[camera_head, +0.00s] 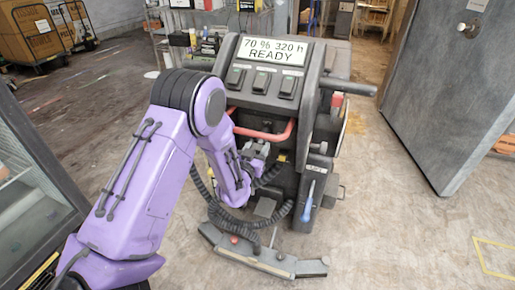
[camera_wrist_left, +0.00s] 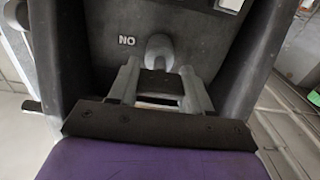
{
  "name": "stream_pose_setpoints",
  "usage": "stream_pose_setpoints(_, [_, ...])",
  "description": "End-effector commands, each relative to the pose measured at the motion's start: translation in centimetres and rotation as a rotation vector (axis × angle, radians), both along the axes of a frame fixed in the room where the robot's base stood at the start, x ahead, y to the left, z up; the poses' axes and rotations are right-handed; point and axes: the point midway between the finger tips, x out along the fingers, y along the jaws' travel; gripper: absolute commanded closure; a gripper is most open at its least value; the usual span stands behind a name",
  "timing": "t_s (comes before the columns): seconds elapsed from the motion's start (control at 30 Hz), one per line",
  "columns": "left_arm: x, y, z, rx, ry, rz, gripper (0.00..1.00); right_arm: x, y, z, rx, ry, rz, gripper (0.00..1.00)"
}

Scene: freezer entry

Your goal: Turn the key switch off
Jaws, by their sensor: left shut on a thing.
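The key switch (camera_wrist_left: 160,46) is a rounded grey knob on the dark machine panel in the left wrist view. Letters beside it read "NO" in that view, possibly an upside-down "ON". My left gripper (camera_wrist_left: 159,66) is shut on the key switch, with one finger on each side of it. In the head view my left gripper (camera_head: 257,152) is at the lower front of the dark floor machine (camera_head: 262,105), below its red handle. The key switch is hidden there. The machine's display (camera_head: 271,51) reads "70 % 320 h READY". My right gripper is not in view.
The red handle (camera_head: 270,134) is just above my left forearm. A coiled black hose (camera_head: 245,222) hangs below it. A big grey door or panel (camera_head: 450,90) stands at right. A glass-sided cabinet (camera_head: 30,190) stands at left.

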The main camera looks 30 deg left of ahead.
Motion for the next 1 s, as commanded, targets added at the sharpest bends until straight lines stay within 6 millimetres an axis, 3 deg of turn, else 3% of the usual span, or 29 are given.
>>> stream_pose_setpoints(0.37, [-0.02, -0.04, -0.01, -0.108, -0.025, 0.0, 0.82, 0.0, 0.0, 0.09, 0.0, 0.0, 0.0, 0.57])
stream_pose_setpoints(1.0, [-0.05, -0.02, -0.06, -0.671, -0.161, 0.001, 0.81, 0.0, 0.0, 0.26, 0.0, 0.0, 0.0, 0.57])
